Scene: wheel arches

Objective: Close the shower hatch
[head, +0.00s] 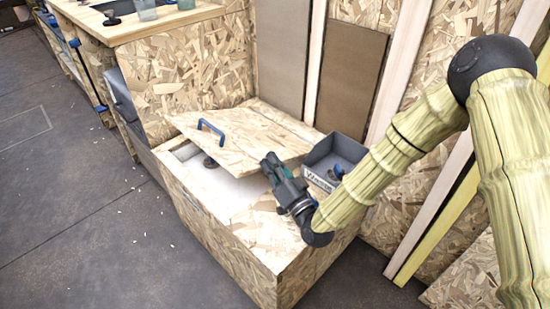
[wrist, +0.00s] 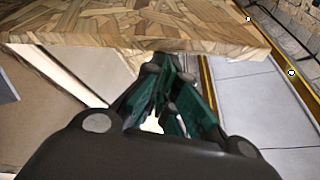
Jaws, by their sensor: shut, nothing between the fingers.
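The shower hatch (head: 240,138) is a flat wood-chip lid with a blue handle (head: 209,129). It lies tilted over the wood-chip box (head: 270,235), partly open. A white interior (head: 205,172) shows through the gap at its front left. My gripper (head: 270,163) is shut and empty at the near right edge of the lid. In the wrist view, the lid's underside or edge (wrist: 130,25) spans the top, and my closed fingers (wrist: 168,70) reach up to it. I cannot tell whether they touch.
A grey labelled bin (head: 325,165) stands on the box's right end, close to my gripper. A wood-chip wall with pale studs and brown panels (head: 350,85) rises behind. A counter with cups (head: 145,10) stands at the back left.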

